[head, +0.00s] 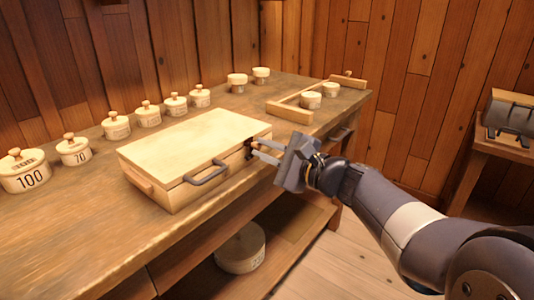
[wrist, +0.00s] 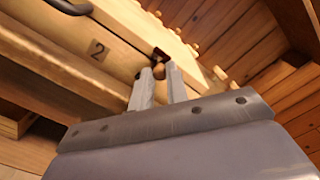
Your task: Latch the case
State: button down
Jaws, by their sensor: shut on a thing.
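The case (head: 195,143) is a pale wooden box on the workbench, with its lid down. A dark handle (head: 206,173) is on its front face, and it also shows in the wrist view (wrist: 68,5). A dark latch (head: 249,150) is at the right part of the front; in the wrist view the latch (wrist: 159,54) has a small brown knob (wrist: 158,72). My gripper (head: 256,150) is at the latch, its two fingertips (wrist: 159,76) on either side of the knob and shut on it. The fingers partly hide the latch, so whether it is fastened is unclear.
Several lidded wooden pots (head: 117,125) stand in a row behind and left of the case. A wooden frame (head: 290,112) with two small spools is at the back right. A round container (head: 241,248) sits on the lower shelf. A side table (head: 500,138) stands at far right.

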jog(key=c, duration=1.4)
grip_release()
jog(key=p+v, duration=0.1)
jog(key=v, duration=0.9)
jog(key=shift+s+d+p, duration=0.25)
jog(key=shift+d+p, duration=0.05)
jog(key=shift+w+a, duration=0.1)
jog(key=b+x, duration=0.1)
jog(key=x, duration=0.8)
jog(key=shift+w+a+f+b, duration=0.1)
jog(key=shift+w+a+b, duration=0.05)
jog(key=shift+a+b, duration=0.15)
jog(key=shift+w+a, duration=0.35)
